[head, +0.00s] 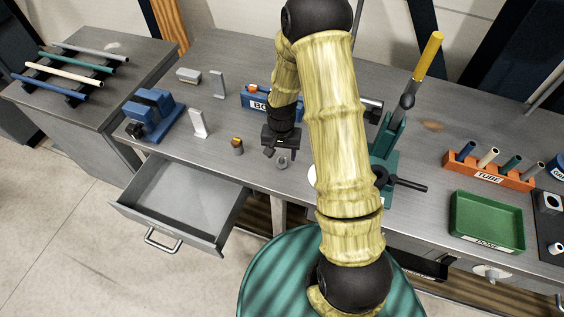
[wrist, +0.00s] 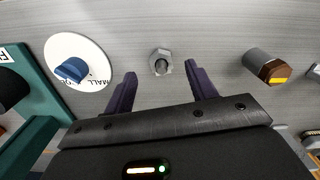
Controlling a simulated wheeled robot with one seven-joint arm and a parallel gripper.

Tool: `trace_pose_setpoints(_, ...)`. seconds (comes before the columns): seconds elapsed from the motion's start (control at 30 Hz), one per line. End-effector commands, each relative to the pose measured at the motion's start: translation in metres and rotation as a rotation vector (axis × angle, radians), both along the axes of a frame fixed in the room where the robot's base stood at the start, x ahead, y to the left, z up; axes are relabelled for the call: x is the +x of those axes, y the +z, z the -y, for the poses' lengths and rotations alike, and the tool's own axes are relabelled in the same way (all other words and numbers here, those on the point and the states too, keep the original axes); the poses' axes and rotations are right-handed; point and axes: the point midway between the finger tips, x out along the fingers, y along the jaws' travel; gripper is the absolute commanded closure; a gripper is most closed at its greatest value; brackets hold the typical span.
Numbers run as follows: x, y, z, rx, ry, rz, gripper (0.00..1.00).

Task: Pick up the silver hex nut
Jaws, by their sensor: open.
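The silver hex nut (wrist: 160,60) lies on the grey workbench, its hole facing up. In the wrist view it is just beyond the fingertips, roughly centred between them. In the head view the nut (head: 282,162) is close in front of my gripper (head: 276,153). My gripper (wrist: 161,74) is open and empty, with its two dark fingers apart. The nut is not gripped, and I cannot tell the exact height of the fingers above the bench.
A brown hex-shaped piece with a yellow mark (wrist: 268,66) stands to the right in the wrist view. An open drawer (head: 185,200) juts out below the bench (head: 215,170).

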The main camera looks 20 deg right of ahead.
Motion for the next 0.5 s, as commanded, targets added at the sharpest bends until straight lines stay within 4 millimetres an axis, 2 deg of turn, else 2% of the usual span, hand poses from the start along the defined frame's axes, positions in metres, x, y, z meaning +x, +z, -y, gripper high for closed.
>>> trace_pose_setpoints(0.5,0.003,-0.046,0.000,0.000,0.004,-0.001,0.44)
